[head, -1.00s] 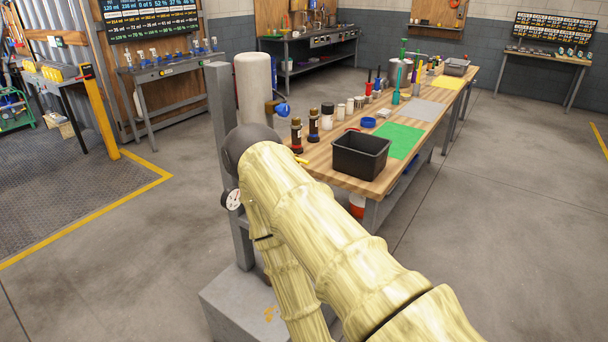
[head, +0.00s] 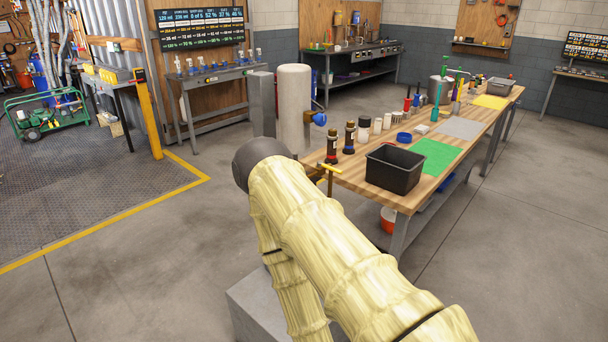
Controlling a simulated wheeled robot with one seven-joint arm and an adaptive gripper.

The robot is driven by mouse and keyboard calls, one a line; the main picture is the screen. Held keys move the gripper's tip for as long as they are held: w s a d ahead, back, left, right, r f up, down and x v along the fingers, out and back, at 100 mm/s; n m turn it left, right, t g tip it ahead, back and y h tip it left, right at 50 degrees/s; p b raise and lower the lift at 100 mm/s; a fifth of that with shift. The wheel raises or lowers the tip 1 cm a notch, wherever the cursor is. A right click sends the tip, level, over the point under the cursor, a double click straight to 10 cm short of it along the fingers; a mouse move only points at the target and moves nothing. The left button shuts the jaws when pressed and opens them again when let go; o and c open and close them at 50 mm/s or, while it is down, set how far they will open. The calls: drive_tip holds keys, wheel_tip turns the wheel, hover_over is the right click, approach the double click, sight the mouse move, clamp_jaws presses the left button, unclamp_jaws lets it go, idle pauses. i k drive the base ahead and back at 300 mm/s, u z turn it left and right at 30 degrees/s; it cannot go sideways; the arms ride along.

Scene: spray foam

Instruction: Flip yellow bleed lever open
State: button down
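The yellow bleed lever (head: 332,169) shows as a small bright bar just right of my arm. It sits on top of a brass-coloured fitting (head: 330,183) and looks roughly level, slightly tilted. A tall pale grey cylinder (head: 294,108) stands upright behind my arm, with a blue-ended fitting (head: 319,118) on its right side. My wood-patterned arm covers the lower part of this equipment. My gripper is not visible, so I cannot see its fingers or its distance from the lever.
A long wooden workbench (head: 458,152) runs to the back right. A black bin (head: 394,168), a green mat (head: 434,157) and several bottles are on it. A grey block (head: 250,305) stands on the floor below my arm. Open floor lies left and right.

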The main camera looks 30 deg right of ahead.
sight(320, 163)
drive_tip(key=u, duration=1.1)
drive_tip(key=i, duration=1.2)
drive_tip(key=z, duration=1.9)
